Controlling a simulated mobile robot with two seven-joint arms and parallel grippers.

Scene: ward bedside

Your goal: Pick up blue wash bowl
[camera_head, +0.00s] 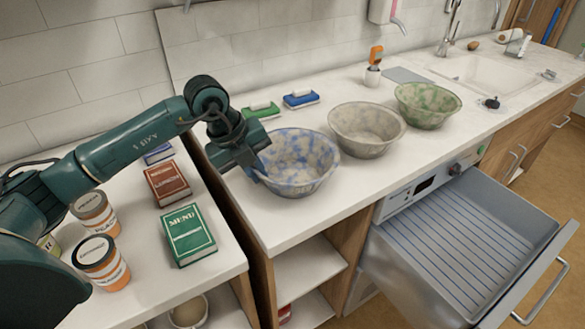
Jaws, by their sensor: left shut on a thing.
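The blue wash bowl (300,184), with a mottled blue and cream pattern, stands upright on the white counter near its left end. My left gripper (256,172) comes in from the left and is shut on the bowl's left rim. The fingertips are partly hidden by the gripper body and the rim. I cannot tell any gap between the bowl's base and the counter. My right gripper does not show.
A grey bowl (366,150) stands close to the right, and a green bowl (427,122) beyond it. Green (261,110) and blue (300,99) brushes lie behind. An open drawer (440,255) juts out at the front right.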

